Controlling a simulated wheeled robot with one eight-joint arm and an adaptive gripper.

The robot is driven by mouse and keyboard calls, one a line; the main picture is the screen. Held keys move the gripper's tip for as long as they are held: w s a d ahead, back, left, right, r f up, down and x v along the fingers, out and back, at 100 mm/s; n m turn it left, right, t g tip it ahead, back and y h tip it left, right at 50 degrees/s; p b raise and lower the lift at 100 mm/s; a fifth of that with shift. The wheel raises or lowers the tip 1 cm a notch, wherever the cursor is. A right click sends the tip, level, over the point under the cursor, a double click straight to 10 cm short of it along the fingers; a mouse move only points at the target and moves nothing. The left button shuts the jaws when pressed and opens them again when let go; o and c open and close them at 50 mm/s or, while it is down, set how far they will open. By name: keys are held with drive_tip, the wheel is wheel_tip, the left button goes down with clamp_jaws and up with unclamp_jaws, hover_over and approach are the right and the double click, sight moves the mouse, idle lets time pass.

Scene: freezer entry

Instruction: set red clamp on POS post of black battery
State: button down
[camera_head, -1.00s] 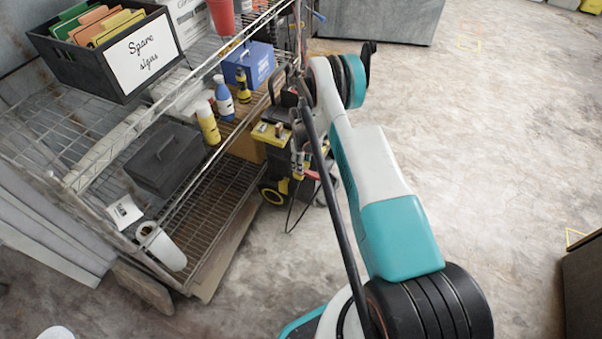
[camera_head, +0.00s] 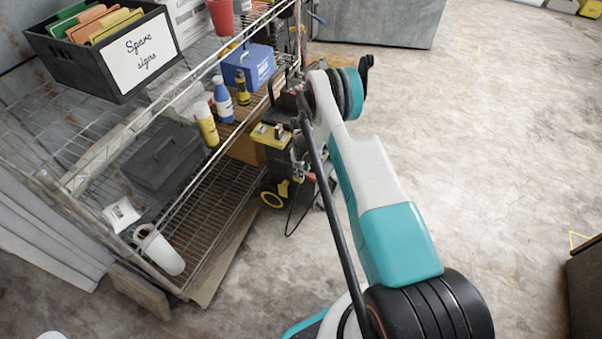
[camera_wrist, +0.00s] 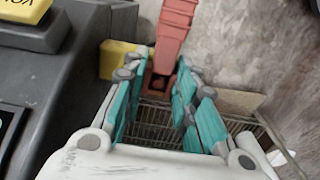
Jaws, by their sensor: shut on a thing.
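The red clamp (camera_wrist: 176,32) is between my gripper's fingertips (camera_wrist: 163,68) in the wrist view, its red body reaching toward the top edge. My gripper's teal fingers are shut on it. A dark box with rounded edges (camera_wrist: 75,75) fills the left of the wrist view, with a yellow block (camera_wrist: 117,60) at its side by the fingers. I cannot tell whether this box is the black battery. In the head view my arm covers most of the gripper and the area under it. I cannot make out a POS post.
A yellow and black wheeled unit (camera_head: 270,136) stands beside the wire shelf (camera_head: 228,205), with a dark cable hanging near it. The shelf holds a dark toolbox (camera_head: 163,158), a blue case (camera_head: 248,64), bottles and a signs bin (camera_head: 75,68).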

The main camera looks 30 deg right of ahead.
wheel_tip(320, 180, up, 24)
drive_tip(key=p, duration=0.8)
idle(0.7)
